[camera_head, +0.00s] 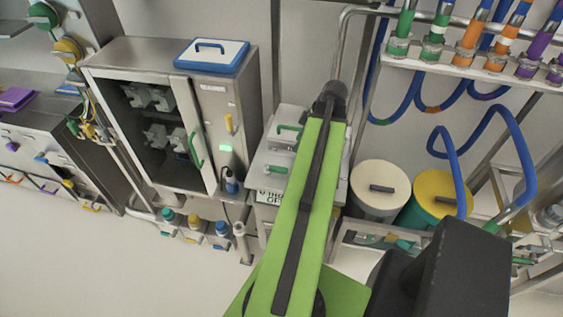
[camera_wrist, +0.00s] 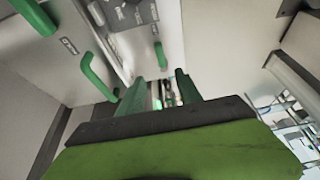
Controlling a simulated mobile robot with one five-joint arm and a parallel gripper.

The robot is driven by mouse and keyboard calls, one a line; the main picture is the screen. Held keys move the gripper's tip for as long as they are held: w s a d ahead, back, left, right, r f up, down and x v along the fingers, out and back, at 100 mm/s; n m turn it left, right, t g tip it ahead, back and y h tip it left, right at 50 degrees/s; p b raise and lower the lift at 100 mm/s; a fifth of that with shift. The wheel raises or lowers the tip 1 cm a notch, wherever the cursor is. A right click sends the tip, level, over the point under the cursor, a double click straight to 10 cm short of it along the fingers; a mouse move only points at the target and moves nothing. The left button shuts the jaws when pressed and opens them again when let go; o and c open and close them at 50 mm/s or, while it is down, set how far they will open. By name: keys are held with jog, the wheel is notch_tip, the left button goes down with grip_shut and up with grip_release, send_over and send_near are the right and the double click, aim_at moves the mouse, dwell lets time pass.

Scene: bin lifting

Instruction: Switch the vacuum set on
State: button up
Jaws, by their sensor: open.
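A steel unit (camera_head: 264,165) with green handles on top and a black-and-white label on its front stands partly behind my green arm in the head view. I cannot tell for sure that it is the vacuum set. In the wrist view a pale panel carries a grey plate (camera_wrist: 134,14) with small dark and light fittings, and a green handle (camera_wrist: 161,56) beside it. My gripper (camera_wrist: 161,88) shows two green fingers apart with nothing between them, close to the panel. The gripper is hidden in the head view.
A white-lidded drum (camera_head: 380,176) and a yellow-lidded drum (camera_head: 442,184) stand to the right, below blue hoses. A larger green handle (camera_wrist: 95,75) is at left in the wrist view. The floor in front is clear.

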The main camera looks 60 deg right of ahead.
aim_at(280, 168)
jog(key=b+x, duration=1.5)
jog(key=x, duration=0.2)
jog(key=shift+s+b, duration=0.15)
jog(key=shift+b, duration=0.15)
jog(key=shift+w+f+b, duration=0.2)
jog(key=shift+f+b, duration=0.1)
jog(key=shift+f, duration=0.05)
grip_shut()
